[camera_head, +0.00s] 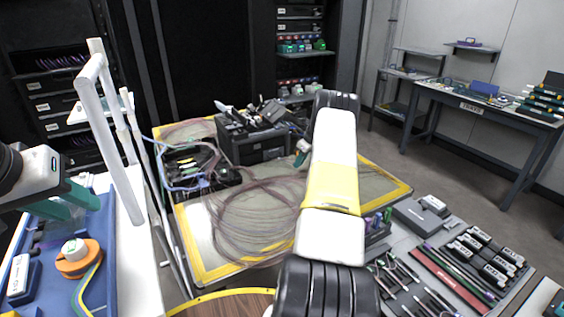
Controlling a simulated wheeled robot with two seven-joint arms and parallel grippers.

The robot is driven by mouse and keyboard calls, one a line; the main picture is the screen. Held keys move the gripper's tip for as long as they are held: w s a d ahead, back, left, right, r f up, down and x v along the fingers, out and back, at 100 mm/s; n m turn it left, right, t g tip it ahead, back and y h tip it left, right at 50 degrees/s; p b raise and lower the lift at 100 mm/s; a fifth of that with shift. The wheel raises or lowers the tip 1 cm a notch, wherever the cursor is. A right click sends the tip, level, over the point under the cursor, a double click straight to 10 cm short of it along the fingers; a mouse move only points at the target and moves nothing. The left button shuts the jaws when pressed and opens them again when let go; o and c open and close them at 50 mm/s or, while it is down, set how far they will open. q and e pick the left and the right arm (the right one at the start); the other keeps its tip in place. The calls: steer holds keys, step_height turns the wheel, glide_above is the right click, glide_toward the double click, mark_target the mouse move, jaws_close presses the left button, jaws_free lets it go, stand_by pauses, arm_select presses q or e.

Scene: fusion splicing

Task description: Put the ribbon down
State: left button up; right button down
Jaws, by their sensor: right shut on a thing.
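Thin brownish-pink ribbon (212,222) lies in wide loose loops on the yellow-edged mat (197,275), with strands running right toward my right arm. My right gripper (301,158) shows only as a small teal and white piece beside my forearm, right of the black splicer (262,147). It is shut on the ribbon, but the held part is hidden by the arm. My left gripper (80,203) is at the left edge, over the blue tray (104,262). Its teal fingers are apart, with nothing visible between them.
An orange spool (78,265) sits in the blue tray. A white tube frame (120,170) stands between the tray and the mat. A black organiser (190,165) stands left of the splicer. Tools (400,280) and labelled blocks (485,250) fill the right.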

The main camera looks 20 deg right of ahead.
mark_target(300, 174)
steer(key=shift+s+d+f, duration=0.15)
steer(key=shift+d+f, duration=0.1)
steer(key=shift+d, duration=0.6)
steer(key=shift+f, duration=1.6)
steer(key=c, duration=1.4)
jaws_free()
steer(key=shift+f, duration=0.1)
steer(key=shift+c, duration=0.2)
steer(key=shift+o, duration=0.2)
